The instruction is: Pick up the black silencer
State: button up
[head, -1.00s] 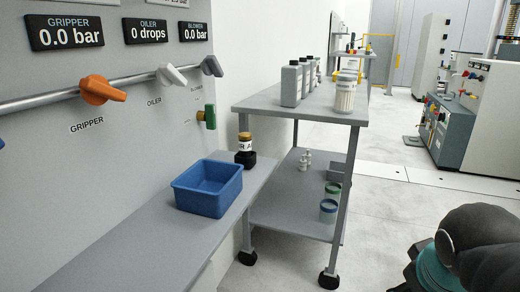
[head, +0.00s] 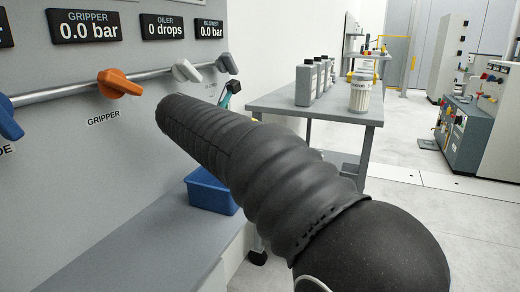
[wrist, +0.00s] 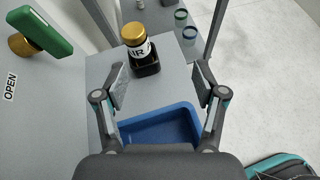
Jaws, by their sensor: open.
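The black silencer (wrist: 137,46), with a gold top and a white label lettered "IR", stands upright in a black square base on the grey bench in the wrist view. My gripper (wrist: 162,78) is open and empty, with its two fingers spread wide. The silencer is ahead of the fingertips and left of the middle of the gap between them, apart from both fingers. In the head view my arm hides the silencer and most of the gripper.
A blue bin (wrist: 160,112) sits on the bench (wrist: 98,66) below the fingers; it also shows in the head view (head: 207,196). A green-handled valve (wrist: 40,30) juts from the panel at left. A grey cart (head: 320,103) with several bottles stands beyond the bench.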

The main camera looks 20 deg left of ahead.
jog(key=shift+n+t, duration=0.3)
jog(key=shift+n, duration=0.5)
jog(key=shift+w+a+f+b, duration=0.15)
jog(key=shift+w+f, duration=0.65)
jog(key=shift+w, duration=1.2)
jog(key=shift+w+a+f+b, duration=0.15)
jog(key=shift+w+f, duration=0.7)
jog(key=shift+w, duration=1.15)
jog(key=shift+w+a+f+b, duration=0.15)
jog(key=shift+w+f, duration=0.65)
jog(key=shift+w, duration=1.2)
jog(key=c, duration=1.3)
